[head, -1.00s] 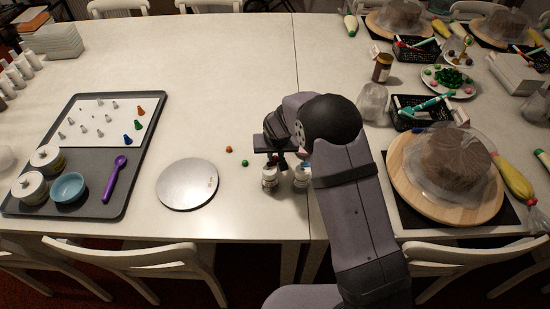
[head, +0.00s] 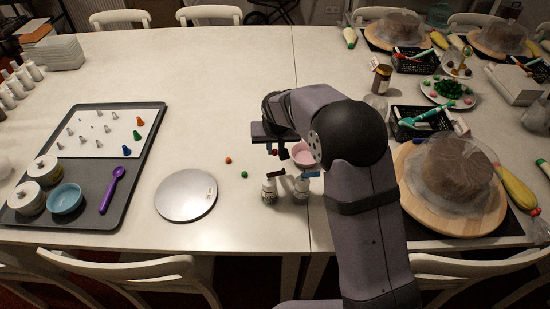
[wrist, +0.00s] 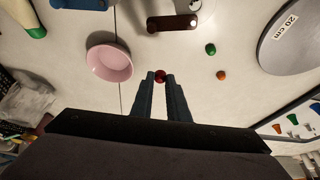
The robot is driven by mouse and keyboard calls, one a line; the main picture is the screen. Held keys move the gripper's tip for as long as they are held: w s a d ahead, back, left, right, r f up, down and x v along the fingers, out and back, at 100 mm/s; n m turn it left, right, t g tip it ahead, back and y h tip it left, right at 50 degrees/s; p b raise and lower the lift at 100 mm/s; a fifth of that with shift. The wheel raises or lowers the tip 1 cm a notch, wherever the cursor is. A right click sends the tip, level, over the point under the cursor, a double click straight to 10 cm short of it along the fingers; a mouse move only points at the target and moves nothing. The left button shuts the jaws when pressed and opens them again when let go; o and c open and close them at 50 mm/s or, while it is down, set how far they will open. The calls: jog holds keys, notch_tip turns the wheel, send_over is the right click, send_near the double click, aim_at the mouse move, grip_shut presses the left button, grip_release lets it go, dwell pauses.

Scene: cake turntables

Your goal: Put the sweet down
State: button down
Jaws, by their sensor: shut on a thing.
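My gripper (wrist: 161,76) is shut on a small dark red sweet (wrist: 160,76), held between the fingertips in the wrist view. In the head view my gripper (head: 275,150) is above the table, with the fingers partly hidden by the arm. A pink bowl (wrist: 109,63) is just left of the fingertips in the wrist view; in the head view the bowl (head: 304,154) shows right of the gripper, partly behind my arm. An orange sweet (head: 228,160) and a green sweet (head: 244,174) lie loose on the table to the left.
Two small bottles (head: 269,190) stand in front of the gripper. A silver disc (head: 187,195) marked 20 cm lies left, and a grey tray (head: 92,215) farther left. A cake on a wooden turntable (head: 415,205) is at right. The table behind the gripper is clear.

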jog(key=shift+r, duration=0.7)
jog(key=s+a+f+n+y, duration=0.1)
jog(key=s+a+n, duration=0.15)
jog(key=a, duration=0.45)
jog(key=s+a+f+n, duration=0.1)
jog(key=s+a, duration=0.2)
jog(key=a, duration=0.4)
notch_tip(320, 180, up, 4)
jog(key=n+y, duration=0.1)
jog(key=n, duration=0.2)
send_over(183, 196)
jog(key=shift+s+d+f+n+g+y, duration=0.3)
jog(key=shift+s+d+g, duration=0.2)
jog(key=shift+s, duration=0.1)
jog(key=shift+f+p, duration=0.65)
jog(key=shift+f, duration=4.35)
